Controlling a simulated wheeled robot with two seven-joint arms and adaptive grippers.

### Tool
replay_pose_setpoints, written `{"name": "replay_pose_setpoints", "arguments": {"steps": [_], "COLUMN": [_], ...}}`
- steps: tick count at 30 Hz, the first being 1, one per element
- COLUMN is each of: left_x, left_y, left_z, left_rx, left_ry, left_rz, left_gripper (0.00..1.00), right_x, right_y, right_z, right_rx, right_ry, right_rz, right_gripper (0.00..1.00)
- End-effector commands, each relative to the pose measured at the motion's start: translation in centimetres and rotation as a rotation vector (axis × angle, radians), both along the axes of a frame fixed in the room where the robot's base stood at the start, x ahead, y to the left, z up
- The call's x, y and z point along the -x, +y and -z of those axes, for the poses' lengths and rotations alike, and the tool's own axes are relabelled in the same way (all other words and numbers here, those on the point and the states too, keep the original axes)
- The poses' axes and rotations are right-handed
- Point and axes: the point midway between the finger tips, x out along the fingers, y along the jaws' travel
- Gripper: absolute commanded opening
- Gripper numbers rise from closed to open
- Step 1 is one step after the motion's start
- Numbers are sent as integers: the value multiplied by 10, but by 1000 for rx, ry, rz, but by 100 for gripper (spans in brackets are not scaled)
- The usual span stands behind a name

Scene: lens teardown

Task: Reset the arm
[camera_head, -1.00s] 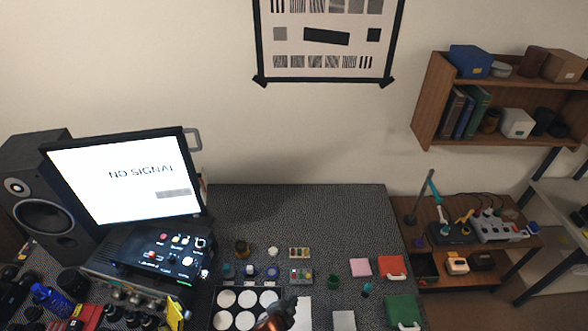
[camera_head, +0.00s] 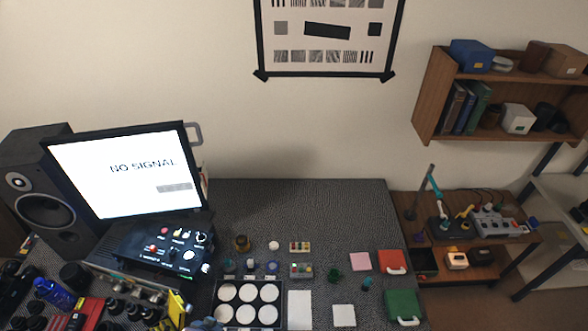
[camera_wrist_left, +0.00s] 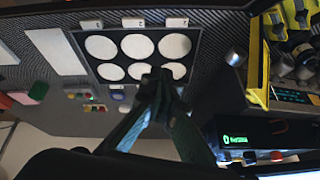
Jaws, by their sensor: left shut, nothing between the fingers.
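My left gripper (camera_head: 206,323) shows only as a small piece at the bottom edge of the head view, just left of the black tray (camera_head: 281,305) with several white discs. In the left wrist view its two dark fingers (camera_wrist_left: 160,76) meet at the tips, with nothing held between them. There the fingers overlap the edge of the tray in the picture; the gap between them cannot be told. My right gripper is not in view.
A monitor (camera_head: 115,175) and speaker (camera_head: 38,190) stand at the left. Boxes, tools and bottles crowd the left front. Small parts, a pink square (camera_head: 360,261), and red (camera_head: 391,261) and green (camera_head: 402,306) cases lie at the right. The back middle of the table is clear.

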Motion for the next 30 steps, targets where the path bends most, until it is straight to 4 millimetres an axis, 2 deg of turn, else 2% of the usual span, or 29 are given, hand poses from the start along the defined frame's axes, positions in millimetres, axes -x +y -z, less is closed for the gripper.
{"name": "replay_pose_setpoints", "arguments": {"steps": [1, 6, 17, 26, 30], "left_x": [14, 52, 115, 103, 98], "left_y": [14, 48, 92, 91, 89], "left_z": [-7, -26, -59, 10, 53], "left_rx": [6, 17, 19, 22, 23], "left_ry": [16, 64, 132, 157, 171], "left_rz": [-37, -130, -258, -251, -245], "left_gripper": [0, 0, 0, 0, 0], "right_x": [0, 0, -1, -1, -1], "right_y": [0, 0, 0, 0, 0], "right_z": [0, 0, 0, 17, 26], "right_rx": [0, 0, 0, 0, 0], "right_ry": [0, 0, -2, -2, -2], "right_rz": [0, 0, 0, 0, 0], "right_gripper": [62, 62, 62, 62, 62]}}
